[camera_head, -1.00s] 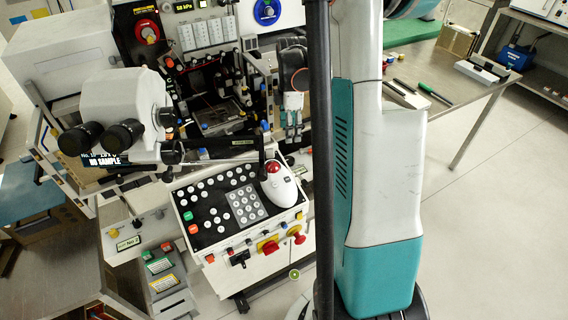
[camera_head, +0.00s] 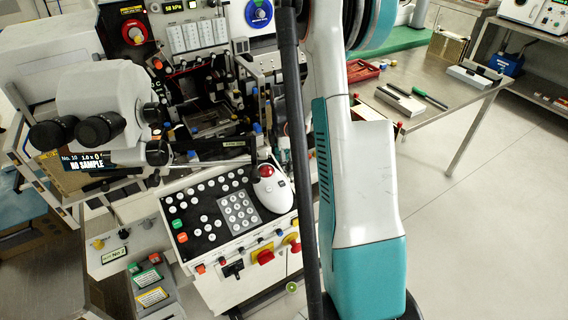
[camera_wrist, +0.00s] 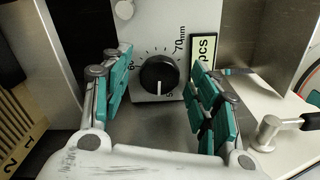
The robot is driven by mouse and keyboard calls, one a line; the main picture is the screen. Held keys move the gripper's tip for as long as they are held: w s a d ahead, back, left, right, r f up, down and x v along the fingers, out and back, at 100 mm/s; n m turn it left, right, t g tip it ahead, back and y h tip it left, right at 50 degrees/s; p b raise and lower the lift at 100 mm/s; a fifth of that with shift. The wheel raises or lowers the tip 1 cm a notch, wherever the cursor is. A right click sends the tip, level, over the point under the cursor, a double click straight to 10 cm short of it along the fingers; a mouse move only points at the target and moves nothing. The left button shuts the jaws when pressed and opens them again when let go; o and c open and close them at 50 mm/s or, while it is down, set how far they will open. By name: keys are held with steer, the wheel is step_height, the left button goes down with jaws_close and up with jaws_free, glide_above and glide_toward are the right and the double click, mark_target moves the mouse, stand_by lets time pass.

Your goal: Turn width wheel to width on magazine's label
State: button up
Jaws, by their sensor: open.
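The width wheel, a black round knob (camera_wrist: 158,76), sits on a pale panel in the wrist view. A dial with tick marks surrounds it; "70 mm" reads at upper right, and a number like 60 at left. A pale mark on the knob points down, near a partly readable number beginning with 5. My gripper (camera_wrist: 161,70) is open, its teal-padded fingers left and right of the knob with visible gaps. In the head view my arm and a dark post hide the gripper. I cannot make out a magazine's width label.
A metal lever (camera_wrist: 267,132) stands at right, and a tan slotted block (camera_wrist: 18,128) at left. The head view shows the keypad panel (camera_head: 215,210) and microscope (camera_head: 100,100).

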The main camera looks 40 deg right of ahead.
steer(key=c, duration=1.1)
steer(key=shift+o, duration=0.2)
steer(key=shift+m, duration=0.4)
steer(key=m, duration=1.3)
steer(key=shift+a, duration=0.1)
steer(key=m, duration=0.5)
steer(key=shift+a, duration=0.1)
